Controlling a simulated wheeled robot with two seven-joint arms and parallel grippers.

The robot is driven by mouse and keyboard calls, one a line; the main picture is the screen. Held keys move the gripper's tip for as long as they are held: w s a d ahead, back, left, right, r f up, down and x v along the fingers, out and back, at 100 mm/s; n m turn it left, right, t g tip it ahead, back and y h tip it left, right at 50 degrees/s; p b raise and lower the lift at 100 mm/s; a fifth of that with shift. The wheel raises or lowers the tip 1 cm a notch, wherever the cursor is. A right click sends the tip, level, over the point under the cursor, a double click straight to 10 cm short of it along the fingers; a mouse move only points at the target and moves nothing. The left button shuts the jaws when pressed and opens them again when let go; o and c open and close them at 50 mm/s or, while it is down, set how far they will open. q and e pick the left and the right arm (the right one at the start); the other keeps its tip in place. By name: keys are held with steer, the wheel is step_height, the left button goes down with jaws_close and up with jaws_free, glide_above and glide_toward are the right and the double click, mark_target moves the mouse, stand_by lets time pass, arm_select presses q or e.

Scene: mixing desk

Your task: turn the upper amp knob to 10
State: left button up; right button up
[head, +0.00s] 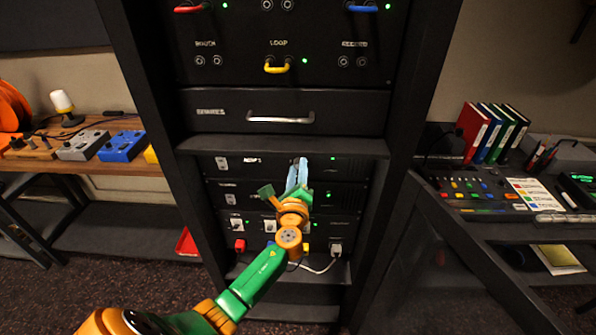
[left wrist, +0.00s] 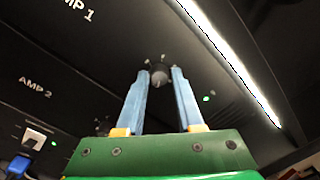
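The upper amp, labelled AMP 1 (left wrist: 75,30), is a black panel in the rack; it also shows in the head view (head: 245,168). Its small dark grey round knob (left wrist: 159,75) has scale marks around it. My left gripper (head: 299,165) is at this panel and hides the knob in the head view. In the left wrist view its two blue fingers (left wrist: 158,73) stand open on either side of the knob, with narrow gaps visible. The number the knob points to is too small to read. My right gripper is not in view.
The AMP 2 panel (left wrist: 35,90) lies below, its knob (left wrist: 103,127) partly hidden by a finger. A drawer with a silver handle (head: 281,118) and a protruding shelf (head: 230,145) are above the amps. Plugs and a white cable (head: 318,267) sit below. Desks stand on both sides.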

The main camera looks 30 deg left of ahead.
arm_select(q)
steer(key=shift+o, duration=1.4)
steer(key=v, duration=0.7)
